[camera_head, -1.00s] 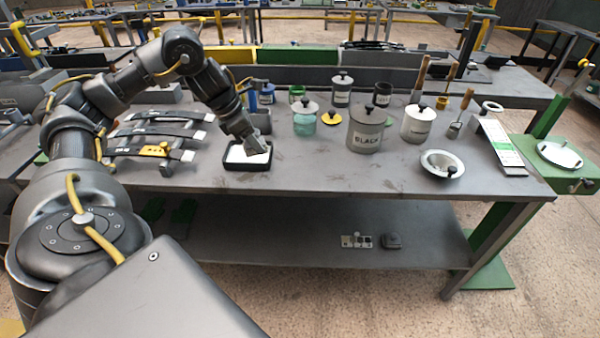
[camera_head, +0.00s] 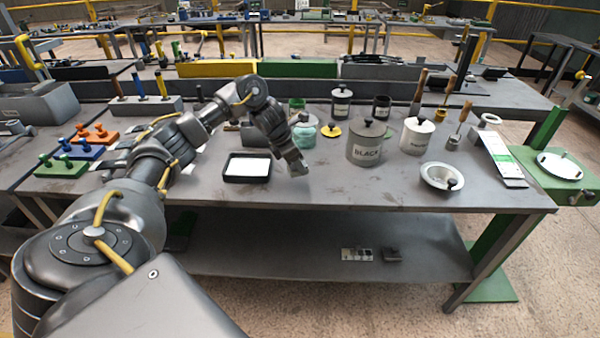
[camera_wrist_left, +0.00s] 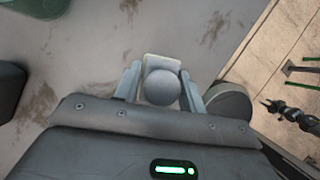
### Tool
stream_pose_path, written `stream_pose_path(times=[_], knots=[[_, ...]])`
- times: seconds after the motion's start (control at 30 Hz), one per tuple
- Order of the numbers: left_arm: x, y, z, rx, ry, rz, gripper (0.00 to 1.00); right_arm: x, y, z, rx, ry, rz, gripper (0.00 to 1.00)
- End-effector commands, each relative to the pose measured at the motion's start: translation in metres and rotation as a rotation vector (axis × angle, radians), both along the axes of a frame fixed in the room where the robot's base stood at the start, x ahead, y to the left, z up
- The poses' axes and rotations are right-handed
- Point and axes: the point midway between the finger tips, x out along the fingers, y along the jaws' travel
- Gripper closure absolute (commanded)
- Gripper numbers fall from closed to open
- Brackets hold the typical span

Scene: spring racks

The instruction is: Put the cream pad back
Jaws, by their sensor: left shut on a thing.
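My left gripper (camera_head: 296,170) is low over the bench, just right of the black tray (camera_head: 226,170). In the left wrist view its two fingers (camera_wrist_left: 160,86) are shut on a small pale cream piece with a round grey knob, which I take as the cream pad (camera_wrist_left: 161,62). In the head view the pad is mostly hidden by the fingers. The black tray holds a white, flat surface (camera_head: 248,167). I cannot tell whether the pad touches the bench. My right gripper is not in view.
A grey jar marked BLACK (camera_head: 366,146), a white lidded jar (camera_head: 416,136) and a teal jar (camera_head: 303,137) stand beyond and right of my gripper. A shallow bowl (camera_head: 436,177) with a knob lies farther right. The bench front between tray and bowl is clear.

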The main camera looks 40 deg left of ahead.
Motion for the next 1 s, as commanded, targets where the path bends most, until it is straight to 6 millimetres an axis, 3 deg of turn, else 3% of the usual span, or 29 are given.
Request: stream_pose_path(times=[0.13,0.4,0.8,0.83,1.0], knots=[[0.004,-0.002,-0.006,-0.002,0.001,-0.001,0.78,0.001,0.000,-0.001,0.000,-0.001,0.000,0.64],[0.005,-0.003,-0.036,-0.003,0.002,0.001,0.78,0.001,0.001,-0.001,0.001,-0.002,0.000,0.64],[0.005,-0.002,-0.041,0.000,0.000,-0.001,0.78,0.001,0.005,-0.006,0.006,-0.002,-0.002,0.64],[0.005,-0.002,-0.040,-0.001,0.000,0.000,0.56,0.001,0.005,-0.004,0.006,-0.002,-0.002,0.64],[0.005,-0.002,-0.039,-0.001,0.000,0.000,0.38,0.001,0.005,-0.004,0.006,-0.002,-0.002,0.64]])
